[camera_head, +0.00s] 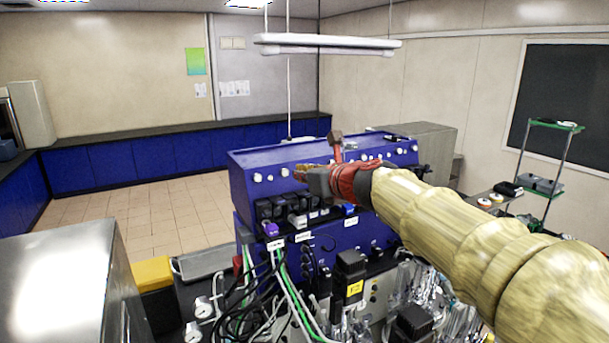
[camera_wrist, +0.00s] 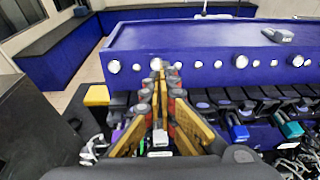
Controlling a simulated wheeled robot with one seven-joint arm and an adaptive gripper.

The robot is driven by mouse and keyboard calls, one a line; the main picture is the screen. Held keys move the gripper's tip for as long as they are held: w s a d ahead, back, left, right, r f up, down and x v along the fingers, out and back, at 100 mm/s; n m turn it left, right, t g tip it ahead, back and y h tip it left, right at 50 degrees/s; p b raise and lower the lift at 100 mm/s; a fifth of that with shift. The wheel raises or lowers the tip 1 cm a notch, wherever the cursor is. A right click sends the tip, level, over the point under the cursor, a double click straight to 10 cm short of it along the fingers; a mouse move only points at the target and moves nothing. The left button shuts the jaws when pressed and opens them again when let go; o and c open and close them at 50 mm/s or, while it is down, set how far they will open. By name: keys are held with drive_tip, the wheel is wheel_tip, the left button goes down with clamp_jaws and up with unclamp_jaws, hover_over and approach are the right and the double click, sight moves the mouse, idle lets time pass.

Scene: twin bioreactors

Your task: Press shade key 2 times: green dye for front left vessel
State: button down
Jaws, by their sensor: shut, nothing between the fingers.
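My gripper (camera_head: 308,178) is shut and empty, held in front of the blue bioreactor console (camera_head: 245,197). In the wrist view, the fingertips of my gripper (camera_wrist: 165,72) come together just below the console's row of white round knobs (camera_wrist: 237,62); I cannot tell whether they touch anything. Black blocks (camera_head: 282,209) line the console below the knobs. Among them are a purple-capped part (camera_head: 271,229), a white one (camera_head: 298,221) and a blue one (camera_head: 349,209). I cannot tell which part is the shade key. No green dye or front left vessel can be made out.
Cables and green tubes (camera_head: 284,292) hang in front of the console. A black box with a yellow label (camera_head: 351,272) and cluttered glassware (camera_head: 405,283) stand lower right. A metal cabinet (camera_head: 70,275) is at front left. The tiled floor (camera_head: 150,220) is clear.

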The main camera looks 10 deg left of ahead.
sight(287, 171)
drive_tip(key=shift+x, duration=1.9)
drive_tip(key=shift+w+a, duration=0.1)
drive_tip(key=shift+w, duration=0.05)
drive_tip(key=shift+w+a+f+p, duration=0.15)
drive_tip(key=shift+w+a+p, duration=0.05)
drive_tip(key=shift+w+p, duration=0.15)
drive_tip(key=shift+w+a+f, duration=0.2)
drive_tip(key=shift+w+a, duration=0.25)
drive_tip(key=shift+w, duration=0.05)
drive_tip(key=shift+s+d+r, duration=0.1)
drive_tip(key=shift+v, duration=1.25)
drive_tip(key=shift+s, duration=0.1)
drive_tip(key=v, duration=0.6)
